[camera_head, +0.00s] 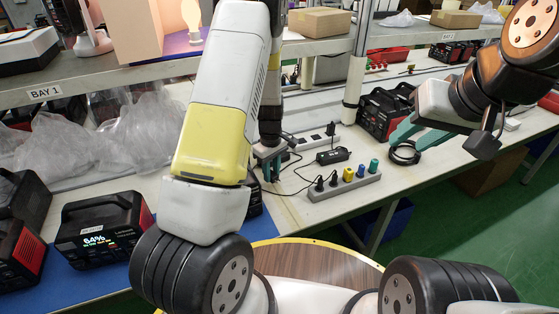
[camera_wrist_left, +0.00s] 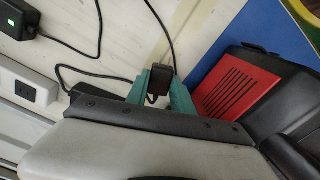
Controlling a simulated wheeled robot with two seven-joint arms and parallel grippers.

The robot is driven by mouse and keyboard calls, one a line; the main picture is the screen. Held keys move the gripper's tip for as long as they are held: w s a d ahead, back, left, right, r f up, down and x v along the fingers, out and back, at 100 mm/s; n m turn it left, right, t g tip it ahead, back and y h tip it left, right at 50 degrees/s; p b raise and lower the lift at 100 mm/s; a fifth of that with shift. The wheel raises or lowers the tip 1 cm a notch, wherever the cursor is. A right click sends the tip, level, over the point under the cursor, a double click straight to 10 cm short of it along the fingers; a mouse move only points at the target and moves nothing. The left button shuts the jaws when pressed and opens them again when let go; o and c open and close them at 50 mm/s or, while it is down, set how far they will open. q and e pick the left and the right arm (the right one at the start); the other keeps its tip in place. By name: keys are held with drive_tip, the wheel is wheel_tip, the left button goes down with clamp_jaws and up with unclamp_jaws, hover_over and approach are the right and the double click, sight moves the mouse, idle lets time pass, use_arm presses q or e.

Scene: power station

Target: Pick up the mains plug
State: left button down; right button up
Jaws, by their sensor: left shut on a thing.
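The mains plug (camera_wrist_left: 159,82) is a small black block with a cable, seen between the teal fingers of my left gripper (camera_wrist_left: 158,89) in the left wrist view. The fingers are shut on it, just above the white bench. In the head view my left gripper (camera_head: 269,160) points down at the bench, left of the power strips; the plug is mostly hidden there by the fingers and arm. My right gripper (camera_head: 414,132) has teal fingers that look spread apart with nothing between them, over the bench at the right.
A grey power strip (camera_head: 345,188) holds several coloured and black plugs. A black adapter (camera_head: 333,156) and a white socket strip (camera_head: 311,141) lie behind it. A black-and-red power station (camera_wrist_left: 245,90) stands close to my left gripper. A coiled black cable (camera_head: 405,153) lies near my right gripper.

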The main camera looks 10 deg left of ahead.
use_arm(q)
drive_tip(key=s+d, duration=0.2)
drive_tip(key=s, duration=0.2)
drive_tip(key=s+d, duration=0.2)
drive_tip(key=s, duration=0.3)
drive_tip(key=s+d+r, duration=0.1)
drive_tip(key=s+d, duration=0.1)
drive_tip(key=s, duration=0.2)
drive_tip(key=shift+s+d+r, duration=0.1)
drive_tip(key=shift+s+d, duration=0.3)
drive_tip(key=w+a+r+m, duration=0.5)
drive_tip(key=w+a+m, duration=0.1)
drive_tip(key=w+m, duration=0.3)
drive_tip(key=shift+r+m, duration=0.25)
drive_tip(key=shift+m, duration=0.65)
drive_tip(key=shift+w, duration=0.1)
